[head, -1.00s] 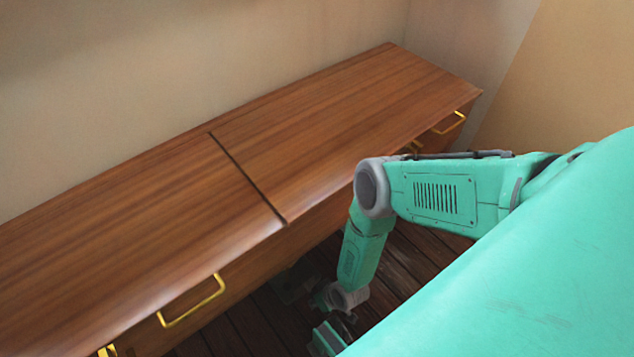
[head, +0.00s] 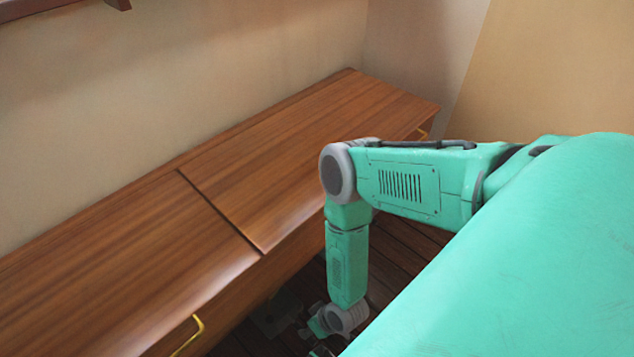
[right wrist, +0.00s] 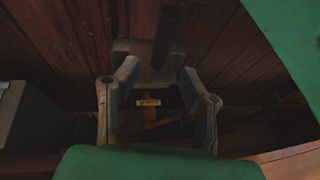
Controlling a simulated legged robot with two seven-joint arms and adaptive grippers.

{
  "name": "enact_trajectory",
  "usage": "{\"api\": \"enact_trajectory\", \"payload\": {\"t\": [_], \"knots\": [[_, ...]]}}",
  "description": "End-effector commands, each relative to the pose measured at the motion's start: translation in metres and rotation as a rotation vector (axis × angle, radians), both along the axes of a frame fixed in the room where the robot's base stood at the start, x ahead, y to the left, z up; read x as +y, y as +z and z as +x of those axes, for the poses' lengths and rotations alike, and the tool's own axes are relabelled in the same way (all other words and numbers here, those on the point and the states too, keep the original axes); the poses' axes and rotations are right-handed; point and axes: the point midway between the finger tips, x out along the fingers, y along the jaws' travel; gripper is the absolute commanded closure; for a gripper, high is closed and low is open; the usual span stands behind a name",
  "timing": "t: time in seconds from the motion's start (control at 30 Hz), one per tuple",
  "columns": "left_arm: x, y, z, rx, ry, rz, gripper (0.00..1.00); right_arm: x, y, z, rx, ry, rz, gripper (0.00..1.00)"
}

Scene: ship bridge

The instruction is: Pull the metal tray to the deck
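I cannot make out a metal tray for certain in either view. A dark greyish flat shape (head: 277,313) lies low on the plank floor beside the wooden cabinet in the head view; what it is cannot be told. My right gripper (head: 320,346) hangs low over the floor, at the bottom edge of the head view and partly cut off. In the right wrist view its grey fingers (right wrist: 160,76) are spread apart, with a dark grey shape and a small yellow label (right wrist: 148,102) between them. I see nothing clearly gripped. My left gripper is not in view.
A long wooden cabinet (head: 290,145) with yellow drawer handles (head: 189,336) stands against the wall, left of my arm. Dark plank floor (head: 405,245) shows between it and my body. A shelf edge (head: 60,10) shows at top left. A grey blocky shape (right wrist: 28,115) is in the right wrist view.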

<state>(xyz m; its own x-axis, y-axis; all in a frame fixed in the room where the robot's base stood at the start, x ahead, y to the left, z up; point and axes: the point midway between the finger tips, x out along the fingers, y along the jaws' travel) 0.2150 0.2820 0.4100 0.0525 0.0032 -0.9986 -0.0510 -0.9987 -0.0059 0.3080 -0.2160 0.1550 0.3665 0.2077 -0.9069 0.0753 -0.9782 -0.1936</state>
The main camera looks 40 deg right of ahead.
Motion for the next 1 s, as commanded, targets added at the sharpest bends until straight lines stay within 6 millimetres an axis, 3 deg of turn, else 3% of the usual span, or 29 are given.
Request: {"api": "enact_trajectory", "payload": {"t": [0.1,0.33,1.0], "knots": [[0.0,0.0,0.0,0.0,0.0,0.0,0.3,-0.005,0.019,-0.008,0.002,0.0,-0.001,0.64],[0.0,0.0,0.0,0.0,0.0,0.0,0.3,-0.01,0.041,-0.016,0.001,0.0,-0.001,0.64],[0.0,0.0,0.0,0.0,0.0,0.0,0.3,-0.01,0.044,-0.018,0.001,0.0,-0.001,0.64]]}}
